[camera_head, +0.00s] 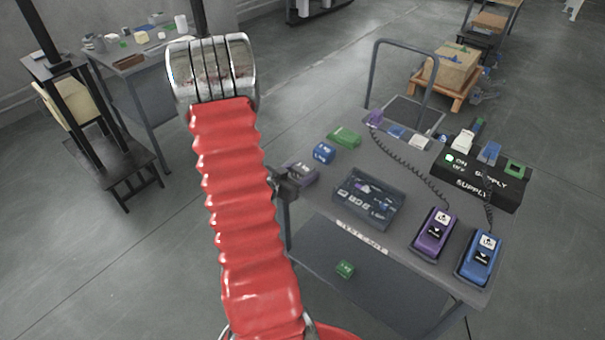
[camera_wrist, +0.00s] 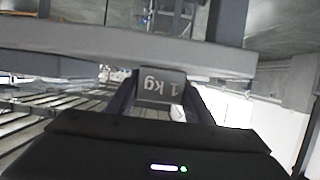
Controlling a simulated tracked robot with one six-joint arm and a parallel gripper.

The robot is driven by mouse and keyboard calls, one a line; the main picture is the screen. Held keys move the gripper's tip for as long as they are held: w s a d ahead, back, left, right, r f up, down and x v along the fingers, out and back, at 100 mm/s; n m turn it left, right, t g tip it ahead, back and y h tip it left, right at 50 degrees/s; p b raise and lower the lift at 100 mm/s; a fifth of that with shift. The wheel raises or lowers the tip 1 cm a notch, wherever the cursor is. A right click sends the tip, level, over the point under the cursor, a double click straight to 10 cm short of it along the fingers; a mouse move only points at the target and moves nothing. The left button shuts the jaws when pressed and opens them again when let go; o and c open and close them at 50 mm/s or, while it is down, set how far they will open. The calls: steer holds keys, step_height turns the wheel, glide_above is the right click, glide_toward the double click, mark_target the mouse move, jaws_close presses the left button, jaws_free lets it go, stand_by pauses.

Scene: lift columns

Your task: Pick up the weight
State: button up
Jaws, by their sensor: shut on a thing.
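The weight (camera_wrist: 162,90) is a grey block marked "1 kg" in the wrist view, with its lettering upside down there. My gripper (camera_wrist: 162,98) has its two dark fingers against either side of it and is shut on it. A broad grey bar (camera_wrist: 60,45) crosses the view just above the weight; I cannot tell whether they touch. In the head view my red arm fills the middle and hides most of the gripper, and I cannot make out the held weight for certain.
A grey cart (camera_head: 400,165) stands at the right. It bears a dark tray (camera_head: 368,198), a black supply box (camera_head: 480,178), a purple handset (camera_head: 434,234) and a blue handset (camera_head: 479,257). A green block (camera_head: 345,268) is on its lower shelf. Open floor (camera_head: 120,260) lies left.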

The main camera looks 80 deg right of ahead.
mark_target(303, 167)
jaws_close()
steer(key=shift+w+d+r, duration=0.1)
steer(key=shift+r, duration=0.1)
stand_by(0.4)
steer(key=shift+r, duration=4.9)
